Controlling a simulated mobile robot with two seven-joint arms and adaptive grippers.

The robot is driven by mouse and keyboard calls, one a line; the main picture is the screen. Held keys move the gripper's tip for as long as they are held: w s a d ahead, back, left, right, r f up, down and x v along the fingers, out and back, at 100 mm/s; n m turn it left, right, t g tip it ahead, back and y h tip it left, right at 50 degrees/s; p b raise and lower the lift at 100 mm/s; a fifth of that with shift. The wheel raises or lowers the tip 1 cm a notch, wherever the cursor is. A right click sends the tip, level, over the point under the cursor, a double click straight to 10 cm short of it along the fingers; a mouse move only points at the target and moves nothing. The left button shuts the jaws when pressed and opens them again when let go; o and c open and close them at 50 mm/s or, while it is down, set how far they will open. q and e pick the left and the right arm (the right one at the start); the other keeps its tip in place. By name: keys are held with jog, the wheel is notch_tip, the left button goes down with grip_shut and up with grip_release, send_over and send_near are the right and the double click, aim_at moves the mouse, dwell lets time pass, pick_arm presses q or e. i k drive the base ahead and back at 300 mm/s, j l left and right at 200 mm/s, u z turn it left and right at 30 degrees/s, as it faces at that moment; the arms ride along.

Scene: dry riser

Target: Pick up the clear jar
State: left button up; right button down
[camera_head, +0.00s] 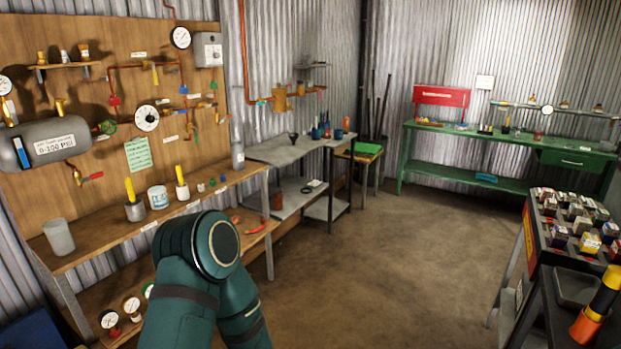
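The clear jar (59,237) is a translucent, greyish cylinder. It stands upright at the left end of the wooden workbench shelf (95,244), below the grey pressure tank. Nothing touches it. One of my teal arms rises from the bottom of the view, right of the jar and in front of the bench. Neither gripper shows in this view.
A grey cup (135,211), a white labelled can (158,197) and a yellow-handled tool in a pot (182,190) stand further right on the shelf. The grey tank (45,145) hangs above. A dark rack (570,235) stands at right. The middle floor is clear.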

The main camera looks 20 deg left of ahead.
aim_at(57, 231)
jog(key=i+u, duration=0.35)
jog(key=i, duration=0.3)
jog(key=i+l+u, duration=0.15)
jog(key=i+u, duration=0.2)
jog(key=i, duration=0.3)
jog(key=i+u, duration=0.25)
jog(key=u, duration=0.15)
jog(key=i+l+u, duration=0.15)
jog(key=i+u, duration=0.25)
jog(key=i+l+u, duration=0.15)
jog(key=u, duration=0.25)
